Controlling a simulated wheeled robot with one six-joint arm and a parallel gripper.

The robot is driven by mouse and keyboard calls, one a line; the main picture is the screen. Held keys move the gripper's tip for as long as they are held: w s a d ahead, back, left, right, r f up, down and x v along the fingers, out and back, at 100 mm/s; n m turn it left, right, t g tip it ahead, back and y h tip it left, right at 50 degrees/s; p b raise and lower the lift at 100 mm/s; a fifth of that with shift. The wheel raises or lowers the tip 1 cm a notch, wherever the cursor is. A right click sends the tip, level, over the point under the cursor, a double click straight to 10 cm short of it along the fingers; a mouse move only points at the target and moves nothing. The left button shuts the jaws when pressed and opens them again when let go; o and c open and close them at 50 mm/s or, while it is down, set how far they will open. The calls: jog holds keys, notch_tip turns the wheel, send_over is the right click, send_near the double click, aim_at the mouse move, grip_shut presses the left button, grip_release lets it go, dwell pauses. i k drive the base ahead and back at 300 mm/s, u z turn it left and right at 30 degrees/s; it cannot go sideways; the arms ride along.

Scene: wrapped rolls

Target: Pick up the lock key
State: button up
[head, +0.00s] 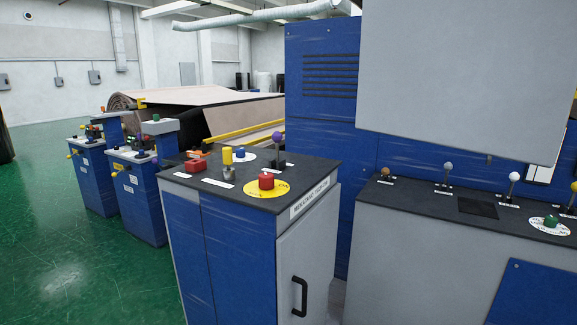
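A grey and blue control cabinet (303,245) stands in the middle of the head view with a dark top. On its top, a small upright yellow piece (227,155) shows just above a short metallic cylinder (228,173). I cannot tell whether this is the lock key in a lock, and no other thing is clearly a key. My gripper is not in view.
Another console (430,217) with levers and a green button (550,221) stands at the right, below a large grey panel (460,75). Smaller blue consoles (138,200) stand at the left, before large rolls (180,97). Green floor (60,270) at the front left is clear.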

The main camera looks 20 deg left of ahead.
aim_at(226, 151)
jog(key=z, duration=0.35)
jog(key=k, duration=0.15)
jog(key=u, duration=1.35)
jog(key=i, duration=1.35)
jog(key=z, duration=0.15)
